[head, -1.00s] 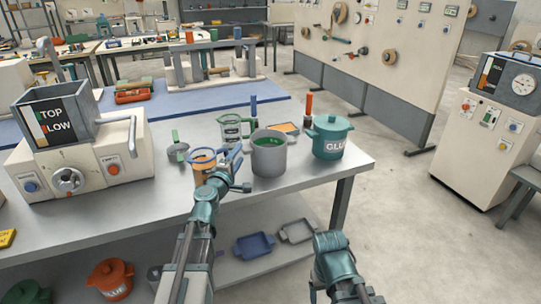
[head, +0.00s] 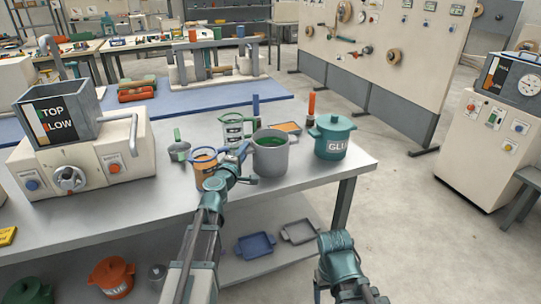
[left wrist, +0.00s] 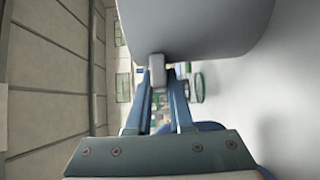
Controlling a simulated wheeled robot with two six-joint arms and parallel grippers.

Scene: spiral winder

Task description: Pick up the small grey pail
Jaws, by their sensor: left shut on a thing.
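The small grey pail (head: 271,165) stands on the bench near its right front edge, with green inside it. In the left wrist view its smooth grey wall (left wrist: 205,28) fills the top. My left gripper (head: 245,151) is at the pail's left side, in front of the measuring jugs. In the left wrist view its two blue fingers (left wrist: 158,80) close on a small grey handle that sticks out from the pail. I see no gap under the pail. My right arm shows at the bottom of the head view, but its fingers do not.
A teal glue pot (head: 333,139) stands close right of the pail. An orange jug (head: 205,168) and a green-trimmed jug (head: 232,131) stand close on the left. An orange-topped bottle (head: 311,105) is behind. Trays (head: 255,246) lie on the lower shelf.

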